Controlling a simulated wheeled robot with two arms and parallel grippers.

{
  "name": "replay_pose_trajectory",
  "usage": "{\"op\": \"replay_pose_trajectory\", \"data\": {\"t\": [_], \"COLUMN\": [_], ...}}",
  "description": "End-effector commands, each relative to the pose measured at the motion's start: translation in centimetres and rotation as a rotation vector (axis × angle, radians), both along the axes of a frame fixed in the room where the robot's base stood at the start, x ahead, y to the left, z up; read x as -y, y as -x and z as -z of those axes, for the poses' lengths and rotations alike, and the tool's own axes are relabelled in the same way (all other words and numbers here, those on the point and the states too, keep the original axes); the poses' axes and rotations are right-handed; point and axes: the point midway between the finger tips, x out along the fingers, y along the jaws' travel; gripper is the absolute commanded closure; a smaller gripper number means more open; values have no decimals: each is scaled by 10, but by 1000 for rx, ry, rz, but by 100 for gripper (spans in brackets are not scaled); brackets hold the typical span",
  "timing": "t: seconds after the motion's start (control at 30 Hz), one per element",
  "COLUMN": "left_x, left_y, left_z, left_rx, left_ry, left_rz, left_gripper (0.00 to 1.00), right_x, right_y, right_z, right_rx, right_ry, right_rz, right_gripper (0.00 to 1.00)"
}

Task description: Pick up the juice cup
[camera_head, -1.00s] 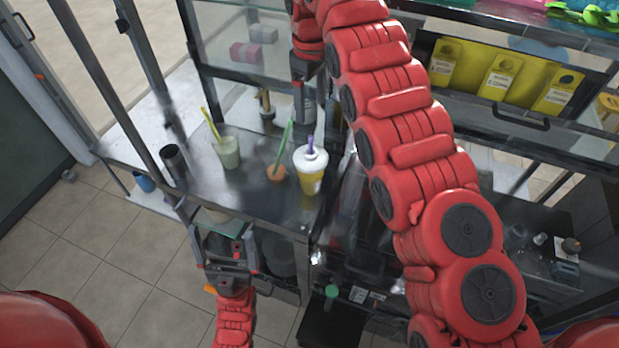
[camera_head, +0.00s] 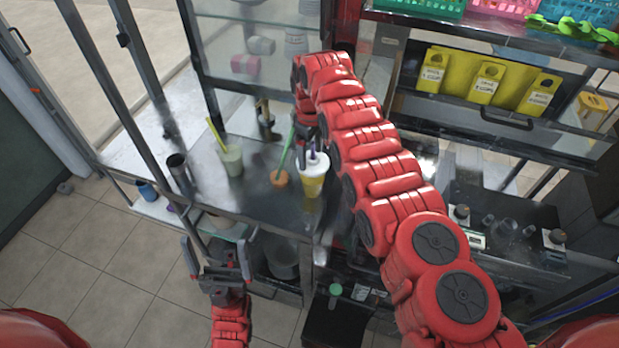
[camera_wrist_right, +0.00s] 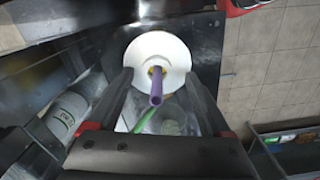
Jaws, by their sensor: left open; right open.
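The juice cup (camera_head: 313,183) stands upright on the metal counter, with a yellow body, white lid and purple straw. In the right wrist view its round white lid (camera_wrist_right: 158,50) lies just beyond the fingertips, and the purple straw (camera_wrist_right: 156,88) points up between the fingers. I cannot tell whether a finger touches the lid. My left gripper (camera_head: 218,248) is open and empty in front of the counter's front edge.
An orange cup (camera_head: 279,178) with a green straw stands close left of the juice cup. A pale green cup (camera_head: 232,160) with a yellow straw stands further left. A dark metal cylinder (camera_head: 180,172) is near the counter's left end. Glass panels stand behind.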

Motion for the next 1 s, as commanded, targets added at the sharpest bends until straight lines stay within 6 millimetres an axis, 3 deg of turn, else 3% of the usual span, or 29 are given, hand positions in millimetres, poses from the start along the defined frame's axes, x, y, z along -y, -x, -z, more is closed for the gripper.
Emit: {"op": "replay_pose_trajectory", "data": {"t": [0.07, 0.5, 1.0], "left_x": [0, 0, 0], "left_y": [0, 0, 0], "left_z": [0, 0, 0], "left_rx": [0, 0, 0], "left_ry": [0, 0, 0], "left_rz": [0, 0, 0], "left_gripper": [0, 0, 0], "right_x": [0, 0, 0], "right_y": [0, 0, 0], "right_z": [0, 0, -1], "right_rx": [0, 0, 1], "right_ry": [0, 0, 0], "right_rz": [1, 1, 1], "right_gripper": [19, 98, 100]}}
